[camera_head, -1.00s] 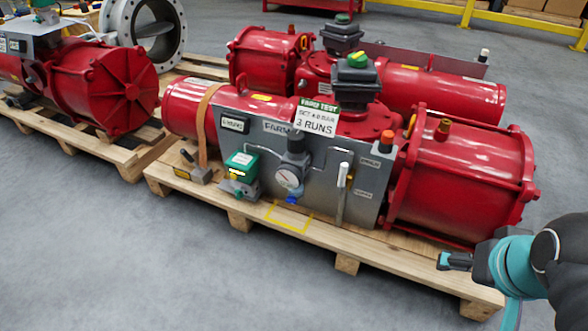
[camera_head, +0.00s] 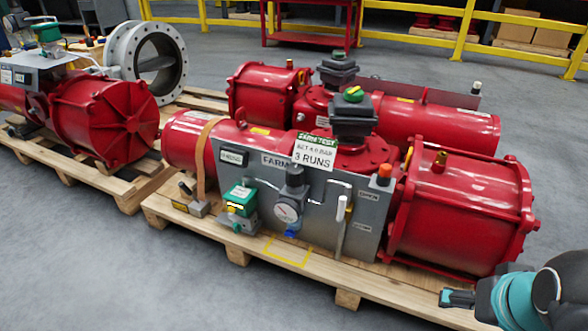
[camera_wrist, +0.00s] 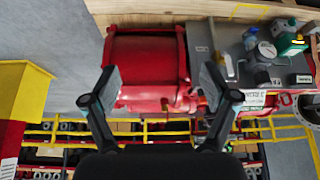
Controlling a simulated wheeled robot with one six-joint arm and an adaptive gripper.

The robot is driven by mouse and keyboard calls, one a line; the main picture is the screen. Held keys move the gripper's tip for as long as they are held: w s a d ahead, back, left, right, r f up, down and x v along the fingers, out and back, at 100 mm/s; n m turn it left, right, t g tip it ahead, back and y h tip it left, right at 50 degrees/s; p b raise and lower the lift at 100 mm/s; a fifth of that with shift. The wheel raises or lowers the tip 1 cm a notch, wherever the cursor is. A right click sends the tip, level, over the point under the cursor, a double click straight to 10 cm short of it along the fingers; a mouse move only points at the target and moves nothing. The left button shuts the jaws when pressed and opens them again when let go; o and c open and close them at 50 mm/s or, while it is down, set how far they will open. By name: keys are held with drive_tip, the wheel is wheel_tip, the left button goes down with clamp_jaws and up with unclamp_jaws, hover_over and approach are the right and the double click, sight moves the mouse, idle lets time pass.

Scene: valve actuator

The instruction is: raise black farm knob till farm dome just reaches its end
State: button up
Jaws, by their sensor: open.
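The black farm knob (camera_head: 295,176) sits on top of the regulator with a round gauge (camera_head: 287,211), on the grey panel marked FARM. The dark farm dome (camera_head: 353,112), with a green and yellow top, stands above the red actuator behind the panel. My gripper (camera_head: 458,298) is at the lower right, apart from the panel and well to the right of the knob. In the wrist view my gripper (camera_wrist: 157,88) is open and empty, its fingers spread in front of a red cylinder. There the gauge (camera_wrist: 267,50) appears upside down at upper right.
On the panel, a green box (camera_head: 240,202) is left of the gauge and a white-handled lever (camera_head: 340,215) right of it. A sign (camera_head: 314,152) reads 3 RUNS. The wooden pallet (camera_head: 240,254) carries the actuator. Floor in front is clear.

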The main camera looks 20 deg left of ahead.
drive_tip(key=w+a+f+n+y+b, duration=0.25)
drive_tip(key=w+a+f, duration=0.25)
drive_tip(key=a+f, duration=0.55)
drive_tip(key=w+a+f+n+y+b, duration=0.1)
drive_tip(key=w+a+f+b, duration=0.2)
drive_tip(key=w+a+f, duration=0.75)
drive_tip(key=a+f+n+y+b, duration=0.2)
drive_tip(key=a+f, duration=0.5)
drive_tip(key=a, duration=0.9)
drive_tip(key=m+t, duration=0.2)
drive_tip(key=t, duration=1)
approach(295, 172)
drive_tip(key=shift+h, duration=0.25)
drive_tip(key=x, duration=0.4)
drive_tip(key=f+x, duration=0.1)
drive_tip(key=x, duration=0.3)
drive_tip(key=b+x, duration=0.1)
drive_tip(key=x, duration=0.3)
drive_tip(key=shift+a+f, duration=0.25)
drive_tip(key=shift+a, duration=0.05)
